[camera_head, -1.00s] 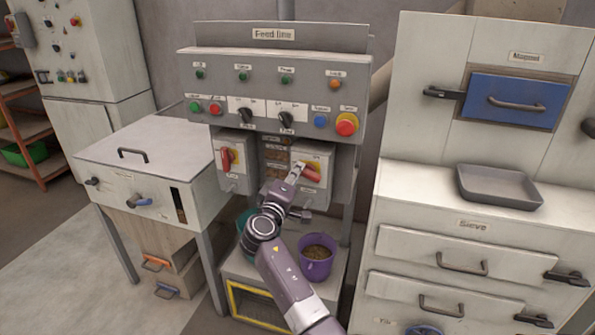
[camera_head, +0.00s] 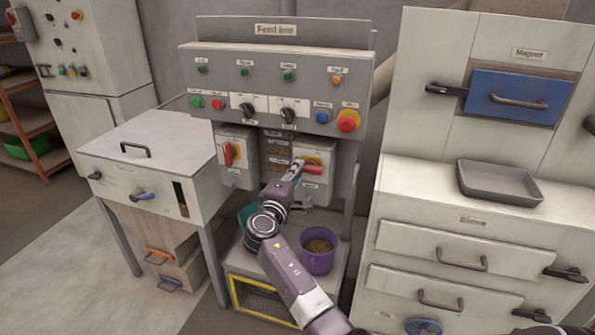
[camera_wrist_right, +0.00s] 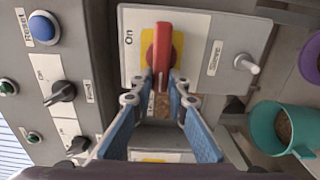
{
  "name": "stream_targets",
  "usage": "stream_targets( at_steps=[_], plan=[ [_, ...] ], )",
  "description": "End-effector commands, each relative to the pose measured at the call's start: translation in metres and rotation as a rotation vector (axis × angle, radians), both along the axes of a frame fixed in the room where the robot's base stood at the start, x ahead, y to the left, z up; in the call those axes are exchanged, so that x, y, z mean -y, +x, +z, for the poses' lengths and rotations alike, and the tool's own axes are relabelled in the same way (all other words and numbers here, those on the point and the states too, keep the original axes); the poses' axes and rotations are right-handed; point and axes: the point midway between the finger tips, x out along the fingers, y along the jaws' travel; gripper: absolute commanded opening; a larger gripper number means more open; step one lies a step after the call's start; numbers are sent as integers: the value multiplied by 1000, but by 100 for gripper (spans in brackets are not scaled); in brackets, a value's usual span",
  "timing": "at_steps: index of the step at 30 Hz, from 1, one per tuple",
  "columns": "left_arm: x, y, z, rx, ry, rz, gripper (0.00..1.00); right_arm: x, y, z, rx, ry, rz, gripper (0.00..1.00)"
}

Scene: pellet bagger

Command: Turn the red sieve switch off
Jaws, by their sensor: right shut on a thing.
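The red sieve switch (camera_head: 312,167) is a rotary handle on a yellow plate, on the right-hand grey switch box (camera_head: 317,187) under the feed line panel. In the right wrist view the red handle (camera_wrist_right: 162,45) lies across the box, roughly level in the head view. The box carries a "Sieve" label, and "On" is printed beside the plate. My right gripper (camera_head: 296,170) is shut on the handle, its fingers (camera_wrist_right: 162,82) on either side of it. They hide part of the handle and plate. My left gripper is not in view.
A similar red switch (camera_head: 229,154) sits on the box to the left. Black selectors, a blue button (camera_head: 322,116) and a red emergency button (camera_head: 348,120) are just above. A purple bucket (camera_head: 318,262) and a teal bucket (camera_wrist_right: 270,128) stand below.

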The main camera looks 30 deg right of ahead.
Motion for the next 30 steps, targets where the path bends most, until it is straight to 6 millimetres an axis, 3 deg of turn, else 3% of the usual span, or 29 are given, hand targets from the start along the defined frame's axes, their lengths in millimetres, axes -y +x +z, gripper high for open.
stream_targets(
  at_steps=[4,5,9,22,30],
  plan=[
    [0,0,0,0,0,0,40,2,1,6,6,-8,-1,0],
    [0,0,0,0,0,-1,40,2,1,6,6,-8,-1,16],
    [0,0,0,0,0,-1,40,2,1,5,6,-7,-1,32],
    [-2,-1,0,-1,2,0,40,-4,-3,1,2,-1,1,32],
    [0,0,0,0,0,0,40,-41,-35,0,1,1,2,32]
  ],
)
